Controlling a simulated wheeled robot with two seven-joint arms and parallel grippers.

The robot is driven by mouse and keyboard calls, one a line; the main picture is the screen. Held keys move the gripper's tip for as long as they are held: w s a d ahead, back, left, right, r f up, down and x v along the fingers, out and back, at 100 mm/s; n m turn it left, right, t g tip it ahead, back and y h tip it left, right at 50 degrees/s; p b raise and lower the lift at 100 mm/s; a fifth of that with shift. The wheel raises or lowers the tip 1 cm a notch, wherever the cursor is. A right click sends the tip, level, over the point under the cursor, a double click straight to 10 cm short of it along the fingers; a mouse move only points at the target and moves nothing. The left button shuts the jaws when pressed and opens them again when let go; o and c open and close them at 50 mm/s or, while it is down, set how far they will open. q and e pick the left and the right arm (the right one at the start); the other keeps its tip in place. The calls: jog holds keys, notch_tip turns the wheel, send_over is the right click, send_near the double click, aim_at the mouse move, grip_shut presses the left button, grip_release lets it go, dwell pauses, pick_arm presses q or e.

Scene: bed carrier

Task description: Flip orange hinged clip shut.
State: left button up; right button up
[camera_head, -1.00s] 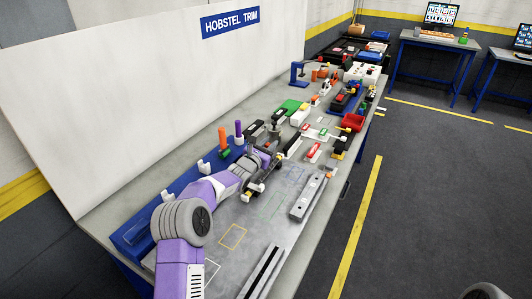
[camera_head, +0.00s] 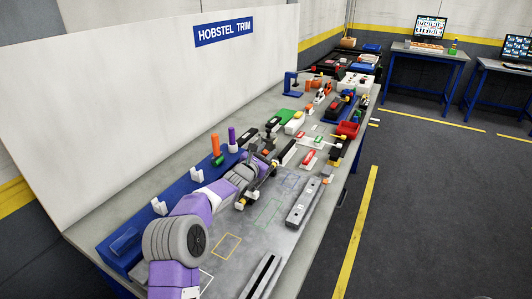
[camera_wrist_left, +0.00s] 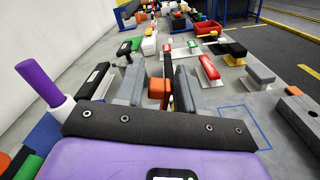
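My left gripper (camera_head: 262,172) reaches over the bench from the lower left. In the left wrist view its two grey fingers (camera_wrist_left: 158,82) stand apart with a gap between them. A small orange part (camera_wrist_left: 155,88) shows in that gap, further off, beside a dark upright part with a red tip (camera_wrist_left: 167,60). It may be the orange hinged clip, but I cannot tell its hinge or whether it is open. I see no contact between it and the fingers. In the head view the arm and nearby parts crowd this spot. My right gripper is out of view.
A purple post (camera_wrist_left: 40,84) stands left of the gripper; an orange post (camera_head: 215,144) is near it. Red-topped blocks (camera_head: 307,157) and a grey rail (camera_head: 304,202) lie to the right. A red bin (camera_head: 348,129) is further back. The marked bench area (camera_head: 262,226) in front is largely clear.

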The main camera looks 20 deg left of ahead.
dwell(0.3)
pick_arm(q)
jog(key=shift+s+a, duration=0.15)
jog(key=shift+s, duration=1.1)
jog(key=shift+s+a, duration=0.2)
jog(key=shift+s, duration=1.05)
jog(key=shift+s+a, duration=0.15)
jog(key=shift+s, duration=1.1)
